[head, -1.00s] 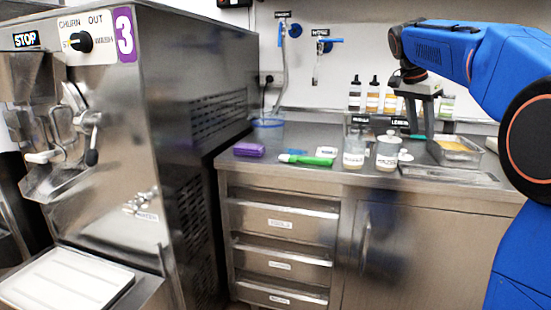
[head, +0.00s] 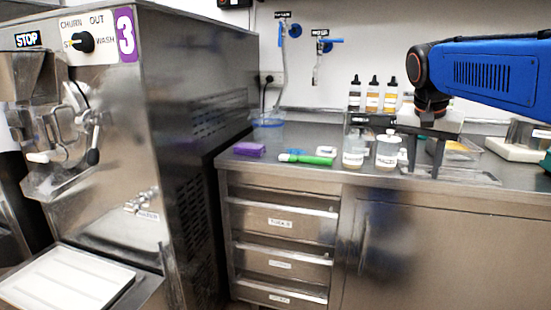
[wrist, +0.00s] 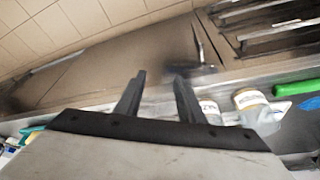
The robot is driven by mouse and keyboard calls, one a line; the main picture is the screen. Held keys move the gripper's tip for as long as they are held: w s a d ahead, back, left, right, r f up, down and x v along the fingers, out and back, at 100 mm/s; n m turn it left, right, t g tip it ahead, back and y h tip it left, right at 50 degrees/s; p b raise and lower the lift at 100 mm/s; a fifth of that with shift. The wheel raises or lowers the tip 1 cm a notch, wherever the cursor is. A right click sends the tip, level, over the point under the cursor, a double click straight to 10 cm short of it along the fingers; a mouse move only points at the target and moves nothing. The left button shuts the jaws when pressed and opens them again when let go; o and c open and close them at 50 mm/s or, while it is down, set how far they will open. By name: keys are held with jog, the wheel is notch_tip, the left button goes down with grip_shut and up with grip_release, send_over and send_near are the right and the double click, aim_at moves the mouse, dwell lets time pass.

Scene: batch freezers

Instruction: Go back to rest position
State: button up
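My gripper (head: 423,172) hangs from the blue arm at the right of the head view, over the front edge of the steel counter. Its two dark fingers are apart with nothing between them. In the wrist view the open fingers (wrist: 158,78) point toward the cabinet front and the floor tiles. Two labelled jars, a left jar (head: 354,150) and a right jar (head: 387,152), stand upright on the counter just left of my gripper in the head view. The wrist view shows jars close beside the right finger; contact cannot be told.
A steel batch freezer (head: 180,120) marked 3 fills the left. The counter (head: 225,160) holds a purple block (head: 249,150), a green-handled tool (head: 315,160), several bottles at the back, a clear tray (head: 462,150) and a white scale-like device (head: 515,150). Drawer handles (head: 282,205) face the floor.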

jog(key=s+a+f+n+t+y, duration=0.1)
jog(key=s+a+f+n, duration=0.3)
jog(key=s+f, duration=0.7)
jog(key=s+a+f+n+t+y, duration=0.1)
jog(key=s+a+f+n, duration=0.3)
jog(key=s+f, duration=0.8)
jog(key=shift+s+f+y, duration=0.15)
jog(key=shift+s+y, duration=0.25)
jog(key=shift+s, duration=0.25)
